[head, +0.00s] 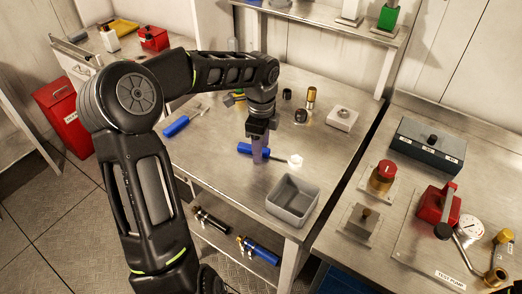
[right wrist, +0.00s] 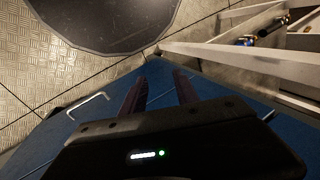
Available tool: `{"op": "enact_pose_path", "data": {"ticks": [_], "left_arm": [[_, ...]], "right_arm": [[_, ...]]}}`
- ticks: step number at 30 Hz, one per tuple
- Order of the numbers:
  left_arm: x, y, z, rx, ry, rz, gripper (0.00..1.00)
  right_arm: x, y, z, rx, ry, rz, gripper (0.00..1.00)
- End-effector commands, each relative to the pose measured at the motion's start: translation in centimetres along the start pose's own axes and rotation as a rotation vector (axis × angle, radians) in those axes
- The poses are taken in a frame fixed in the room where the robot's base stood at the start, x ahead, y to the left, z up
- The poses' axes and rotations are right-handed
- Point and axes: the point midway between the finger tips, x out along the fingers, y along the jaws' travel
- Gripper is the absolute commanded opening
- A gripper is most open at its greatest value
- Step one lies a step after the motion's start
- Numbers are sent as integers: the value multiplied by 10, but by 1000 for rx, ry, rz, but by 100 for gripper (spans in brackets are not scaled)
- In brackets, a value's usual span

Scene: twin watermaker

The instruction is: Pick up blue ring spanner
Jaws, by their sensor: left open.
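A blue-handled tool (head: 247,148) lies on the steel bench in the head view, with a pale, roundish end to its right. Its middle is hidden by my left gripper (head: 260,158), which points down over it with open jaws. I cannot tell whether the fingers touch the tool. A second blue-handled tool (head: 177,126) with a thin metal end lies further left on the bench. I cannot tell from their shapes which one is the ring spanner. My right gripper (right wrist: 160,78) shows in the right wrist view with fingers apart and nothing between them.
A grey open bin (head: 292,200) stands at the bench's front right corner. Small brass and black fittings (head: 306,102) and a pale block (head: 342,118) stand behind. Below, a shelf holds cylinders (head: 259,250). The right bench carries a red test pump (head: 438,205). Blue panels (right wrist: 215,85) lie below my right gripper.

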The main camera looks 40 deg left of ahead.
Motion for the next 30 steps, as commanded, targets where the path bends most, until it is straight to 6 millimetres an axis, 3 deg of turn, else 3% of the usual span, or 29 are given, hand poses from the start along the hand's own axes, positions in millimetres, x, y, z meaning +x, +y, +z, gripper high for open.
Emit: {"op": "enact_pose_path", "data": {"ticks": [14,30], "left_arm": [[0,0,0,0,0,0,48],[0,0,0,0,0,0,4]], "right_arm": [[0,0,0,0,0,0,36],[0,0,0,0,0,0,36]]}}
